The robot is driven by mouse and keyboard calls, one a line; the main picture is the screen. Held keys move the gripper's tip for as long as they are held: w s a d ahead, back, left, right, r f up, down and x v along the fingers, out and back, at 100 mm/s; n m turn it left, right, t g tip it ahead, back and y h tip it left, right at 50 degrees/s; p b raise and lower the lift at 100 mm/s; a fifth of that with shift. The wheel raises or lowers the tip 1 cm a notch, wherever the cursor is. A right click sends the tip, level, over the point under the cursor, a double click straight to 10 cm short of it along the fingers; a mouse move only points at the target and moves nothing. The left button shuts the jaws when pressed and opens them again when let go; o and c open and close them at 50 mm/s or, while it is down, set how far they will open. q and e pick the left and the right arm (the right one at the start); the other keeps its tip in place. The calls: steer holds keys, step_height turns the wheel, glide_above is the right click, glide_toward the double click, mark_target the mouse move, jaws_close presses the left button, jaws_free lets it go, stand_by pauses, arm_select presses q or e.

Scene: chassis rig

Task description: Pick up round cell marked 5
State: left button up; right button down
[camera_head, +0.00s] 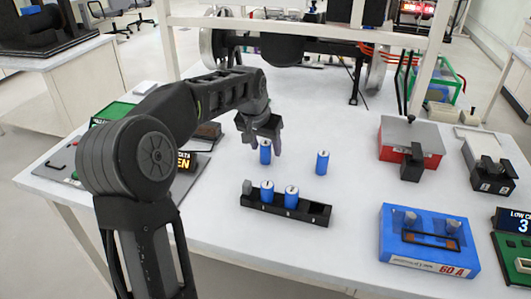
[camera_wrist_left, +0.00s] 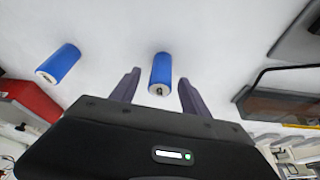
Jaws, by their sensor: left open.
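Several blue round cells with pale tops are in view; I cannot read the numbers on them. One cell (camera_head: 265,156) stands upright on the white table. My left gripper (camera_head: 264,146) is open, pointing down at this cell. In the left wrist view the same cell (camera_wrist_left: 160,70) shows between the two spread fingers, with a gap on each side. A second cell (camera_head: 322,163) stands alone to its right; it also shows in the left wrist view (camera_wrist_left: 58,65). Two more cells (camera_head: 267,190) (camera_head: 291,196) sit in a black holder (camera_head: 246,188). My right gripper is not in view.
The holder's right end has an empty slot. A blue box (camera_head: 428,262) marked 60 A is at the front right. A dark panel lies at the left, partly behind my left arm.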

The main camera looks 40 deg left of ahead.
arm_select(q)
steer(key=shift+c, duration=0.5)
jaws_close()
stand_by(0.3)
